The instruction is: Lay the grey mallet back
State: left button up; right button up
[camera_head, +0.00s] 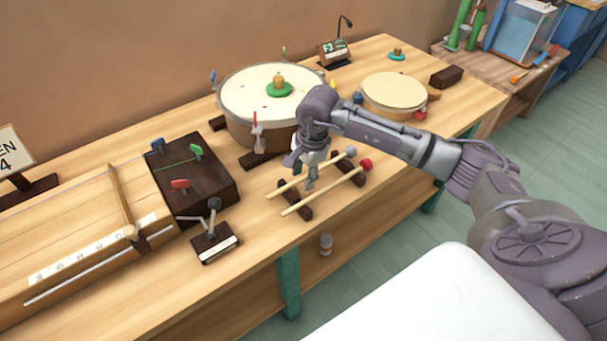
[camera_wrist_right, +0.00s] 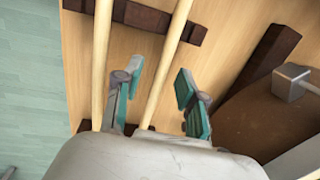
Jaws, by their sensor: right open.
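The grey mallet, with its grey head (camera_head: 350,152) and pale wooden stick, lies across two dark rests (camera_head: 305,212). The red-headed mallet (camera_head: 366,163) lies beside it, nearer the table's front edge, roughly parallel. My right gripper (camera_head: 310,180) is low over the sticks, pointing down. In the right wrist view its two fingers (camera_wrist_right: 158,82) stand apart, with the grey mallet's stick (camera_wrist_right: 168,55) running between them and clear of both. The red mallet's stick (camera_wrist_right: 102,55) passes outside the fingers on the left. Both mallet heads are out of the wrist view. My left gripper is not in view.
A large drum (camera_head: 240,105) on dark supports stands behind the mallets, with a smaller drum (camera_head: 393,92) to the right. A dark block with coloured clips (camera_head: 190,180) and a small labelled stand (camera_head: 215,247) are to the left. The table's front edge is close.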

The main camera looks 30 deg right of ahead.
notch_tip(320, 180, up, 12)
jog(key=s+d, duration=0.1)
jog(key=shift+s+f, duration=0.25)
dwell(0.5)
